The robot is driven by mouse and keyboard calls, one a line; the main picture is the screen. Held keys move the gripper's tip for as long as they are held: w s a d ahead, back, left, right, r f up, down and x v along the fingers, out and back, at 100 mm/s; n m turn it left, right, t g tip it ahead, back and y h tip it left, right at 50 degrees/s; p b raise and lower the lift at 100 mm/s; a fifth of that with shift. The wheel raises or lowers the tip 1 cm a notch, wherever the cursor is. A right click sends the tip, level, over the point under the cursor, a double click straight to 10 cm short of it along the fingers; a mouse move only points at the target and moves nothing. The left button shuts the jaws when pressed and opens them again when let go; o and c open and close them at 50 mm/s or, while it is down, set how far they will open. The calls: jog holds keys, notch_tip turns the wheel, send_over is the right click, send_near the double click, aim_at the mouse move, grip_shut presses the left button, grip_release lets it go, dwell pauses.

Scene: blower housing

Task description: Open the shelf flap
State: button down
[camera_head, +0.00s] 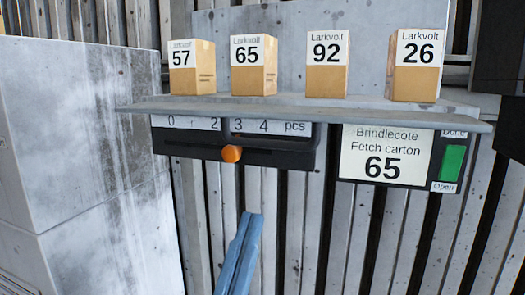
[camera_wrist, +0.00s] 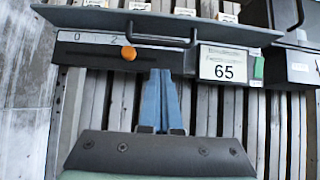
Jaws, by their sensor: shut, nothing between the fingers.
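A grey shelf board (camera_head: 300,108) runs across the wall, level, with several cartons on it. It also shows in the wrist view (camera_wrist: 230,32). No part is marked as the flap; I cannot tell which part it is. In the wrist view a thin dark bar (camera_wrist: 160,42) shows in front of the board. My gripper (camera_head: 252,216) is shut and empty, below the board and the orange knob. Its blue fingers also show in the wrist view (camera_wrist: 161,72), their tips together, pointing up toward the dark unit under the board.
Under the board, a dark unit (camera_head: 270,157) has a scale and an orange knob (camera_head: 231,153). To its right, a sign (camera_head: 385,155) reads "Fetch carton 65", beside a green switch (camera_head: 452,162). A concrete block (camera_head: 85,130) stands left. A black box (camera_wrist: 292,68) is at right.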

jog(key=p+x, duration=0.4)
jog(key=x, duration=0.5)
jog(key=shift+w+d+r+p, duration=0.1)
jog(key=shift+w+r+p, duration=0.1)
jog(key=shift+w+p, duration=0.15)
